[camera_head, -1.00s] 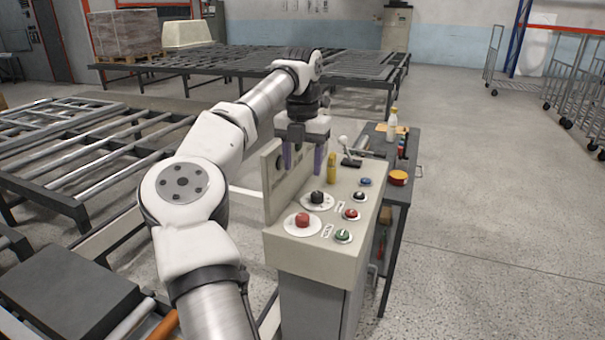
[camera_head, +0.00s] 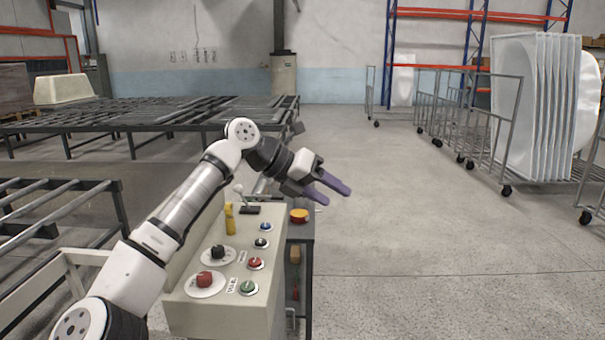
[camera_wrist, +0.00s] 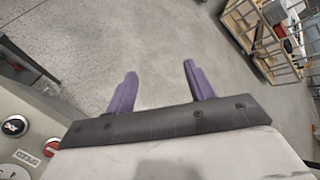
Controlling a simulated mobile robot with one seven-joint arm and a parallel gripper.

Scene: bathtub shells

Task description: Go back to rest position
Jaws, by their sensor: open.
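My gripper (camera_head: 333,192) is open and empty in the head view, with its purple fingers pointing right and slightly down. It is held in the air beyond the right side of the control panel. In the wrist view the two purple fingers (camera_wrist: 158,85) stand apart with only grey floor between them. The beige control panel (camera_head: 185,312) stands below my arm, with red, black, green and blue knobs and buttons on top. A lever (camera_head: 240,195) and a yellow part (camera_head: 229,218) at its far end are close to my forearm.
A dark side table (camera_head: 306,255) with an orange-yellow round item (camera_head: 299,215) stands right of the panel. Roller conveyors (camera_head: 150,118) lie at the left and back. Wire carts (camera_head: 450,110) and white tub shells (camera_head: 540,105) stand at the right. The floor (camera_head: 400,240) between is clear.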

